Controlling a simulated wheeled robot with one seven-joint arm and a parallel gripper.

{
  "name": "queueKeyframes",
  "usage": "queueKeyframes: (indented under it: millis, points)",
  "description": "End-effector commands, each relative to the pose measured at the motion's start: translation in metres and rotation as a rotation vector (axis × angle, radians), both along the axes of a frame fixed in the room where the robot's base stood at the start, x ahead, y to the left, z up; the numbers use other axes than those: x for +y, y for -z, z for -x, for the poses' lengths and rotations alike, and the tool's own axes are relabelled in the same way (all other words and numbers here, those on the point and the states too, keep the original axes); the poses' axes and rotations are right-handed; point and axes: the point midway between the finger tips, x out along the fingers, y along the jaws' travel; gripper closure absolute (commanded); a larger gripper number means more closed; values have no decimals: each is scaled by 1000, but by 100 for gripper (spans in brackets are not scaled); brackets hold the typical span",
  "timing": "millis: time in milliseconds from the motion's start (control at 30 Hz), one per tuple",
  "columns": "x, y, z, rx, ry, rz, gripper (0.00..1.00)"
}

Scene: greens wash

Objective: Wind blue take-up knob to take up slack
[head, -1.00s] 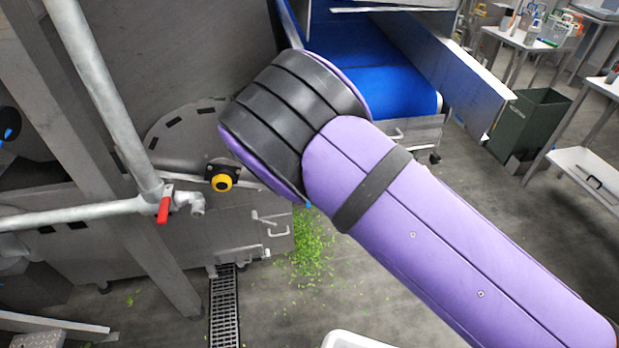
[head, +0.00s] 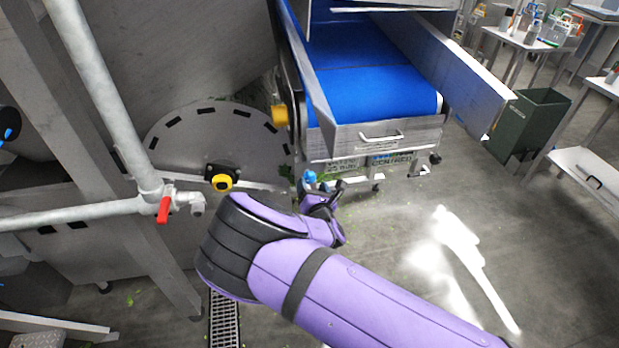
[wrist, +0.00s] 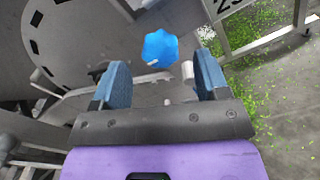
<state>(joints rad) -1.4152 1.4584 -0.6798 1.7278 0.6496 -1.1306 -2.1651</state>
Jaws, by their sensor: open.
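The blue take-up knob (wrist: 160,48) is a lobed knob with a small pale mark near its lower left edge. In the wrist view it shows beyond and between the two blue fingers of my gripper (wrist: 162,76), which are apart with nothing between their pads. The knob seems to stand a little ahead of the fingertips, with no contact visible. In the head view a small blue piece (head: 310,177), likely the knob, shows just above my gripper (head: 322,192), at the lower left of the conveyor. My arm hides part of the machine below it.
The blue conveyor belt (head: 370,75) and its metal frame lie just behind the gripper. Left are a pipe with a red valve handle (head: 164,208) and a yellow button (head: 221,182). Green scraps (wrist: 252,110) litter the floor. A dark green bin (head: 528,125) stands right.

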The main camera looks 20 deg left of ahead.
Motion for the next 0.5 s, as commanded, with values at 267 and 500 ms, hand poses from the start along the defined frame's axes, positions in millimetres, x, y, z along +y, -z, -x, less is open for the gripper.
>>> queueKeyframes:
  millis: [267,500]
  points:
    - [19,1,-32,1,0,0,32]
    - [23,1,-39,2,1,2,32]
